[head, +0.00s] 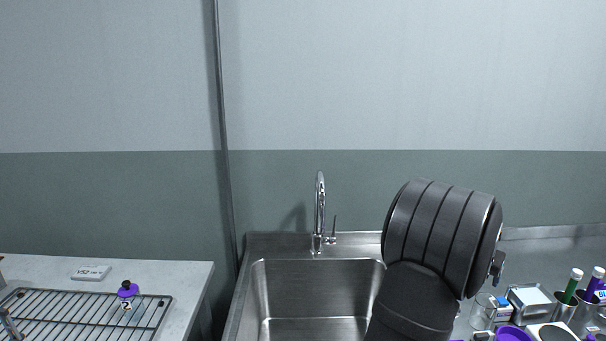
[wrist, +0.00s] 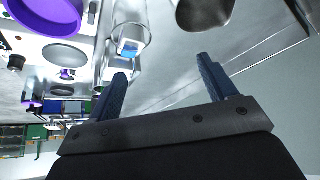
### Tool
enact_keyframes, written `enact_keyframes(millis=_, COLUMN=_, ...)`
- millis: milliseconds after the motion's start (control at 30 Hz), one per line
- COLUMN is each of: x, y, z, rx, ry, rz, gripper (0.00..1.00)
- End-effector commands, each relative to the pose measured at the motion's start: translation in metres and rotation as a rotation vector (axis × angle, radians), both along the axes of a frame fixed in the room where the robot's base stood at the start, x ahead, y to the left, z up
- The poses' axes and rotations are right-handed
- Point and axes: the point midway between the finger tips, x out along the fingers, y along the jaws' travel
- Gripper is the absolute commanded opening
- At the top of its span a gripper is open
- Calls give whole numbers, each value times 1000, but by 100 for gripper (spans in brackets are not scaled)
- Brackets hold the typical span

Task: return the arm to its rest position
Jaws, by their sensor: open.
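My gripper (wrist: 161,67) shows in the wrist view with its two blue fingers spread apart and nothing between them. It hangs over the metal counter (wrist: 175,70). The clear glass beaker (wrist: 132,25) lies just beyond the left finger in that view; I see no contact. In the head view my dark arm stands at the right side of the sink and hides part of its rim and the counter behind. The gripper itself is not seen in the head view.
The steel sink (head: 315,295) with its tap (head: 320,205) is empty where visible. A wire rack (head: 75,318) and a purple-topped item (head: 127,290) are on the left counter.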

Motion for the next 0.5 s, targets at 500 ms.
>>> enact_keyframes(millis=500, x=34, y=99, z=1, rx=1, ry=1, rz=283, gripper=77)
